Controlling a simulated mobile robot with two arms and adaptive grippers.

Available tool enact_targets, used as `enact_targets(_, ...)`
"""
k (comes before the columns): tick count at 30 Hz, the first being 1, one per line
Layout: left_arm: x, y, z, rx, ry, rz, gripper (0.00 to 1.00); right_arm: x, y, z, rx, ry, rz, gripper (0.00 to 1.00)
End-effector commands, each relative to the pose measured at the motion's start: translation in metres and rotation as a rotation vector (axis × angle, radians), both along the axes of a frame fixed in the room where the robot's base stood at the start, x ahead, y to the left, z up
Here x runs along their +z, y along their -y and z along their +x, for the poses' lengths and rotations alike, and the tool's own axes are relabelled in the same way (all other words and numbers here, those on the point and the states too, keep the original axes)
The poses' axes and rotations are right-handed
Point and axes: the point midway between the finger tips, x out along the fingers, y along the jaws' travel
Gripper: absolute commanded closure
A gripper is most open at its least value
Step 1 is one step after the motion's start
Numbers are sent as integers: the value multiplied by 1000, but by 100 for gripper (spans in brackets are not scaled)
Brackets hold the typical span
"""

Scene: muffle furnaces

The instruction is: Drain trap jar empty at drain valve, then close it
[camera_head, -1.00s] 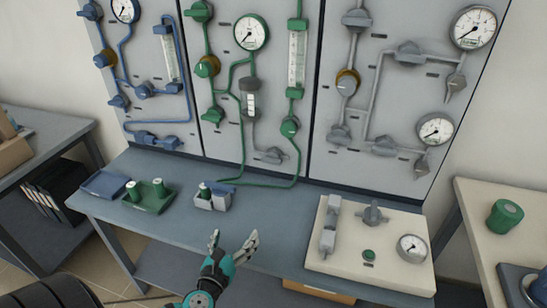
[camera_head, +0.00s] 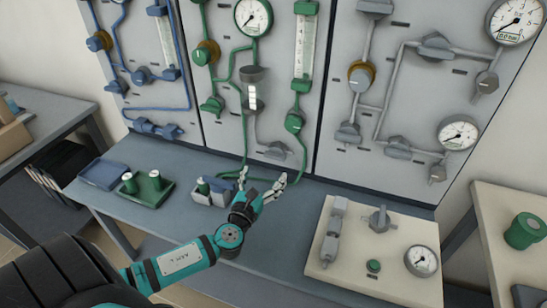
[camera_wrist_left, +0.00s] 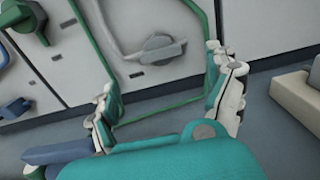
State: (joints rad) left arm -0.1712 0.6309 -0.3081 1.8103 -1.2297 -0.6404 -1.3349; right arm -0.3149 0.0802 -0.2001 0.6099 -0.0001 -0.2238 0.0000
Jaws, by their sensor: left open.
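The trap jar (camera_head: 252,92) is a clear cylinder with a dark cap and a white lower part, upright on the green-piped middle panel. A grey pipe runs down from it to a grey valve with a bar handle, the drain valve (camera_head: 277,151). The drain valve also shows in the left wrist view (camera_wrist_left: 160,48), its handle lying roughly level. My left gripper (camera_head: 262,178) is open and empty, in front of the panel's foot just below the drain valve. In the left wrist view its fingers (camera_wrist_left: 160,70) stand apart, either side of the valve. My right gripper is out of view.
A cream board (camera_head: 345,255) with fittings lies at the right. Green tubing loops close by the drain valve.

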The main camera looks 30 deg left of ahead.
Motion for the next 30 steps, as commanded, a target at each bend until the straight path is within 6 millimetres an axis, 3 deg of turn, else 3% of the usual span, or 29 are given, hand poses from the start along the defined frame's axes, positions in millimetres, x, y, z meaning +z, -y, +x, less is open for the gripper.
enact_targets(6, 1, -11, 45, 2, 2, -1, 12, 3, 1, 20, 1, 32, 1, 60)
enact_targets(12, 0, -17, 71, 1, 1, -1, 12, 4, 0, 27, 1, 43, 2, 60)
enact_targets(25, 0, -19, 79, 1, -1, -1, 13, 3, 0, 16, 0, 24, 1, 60)
enact_targets(30, 0, -19, 79, 1, -1, -1, 35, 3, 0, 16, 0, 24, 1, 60)
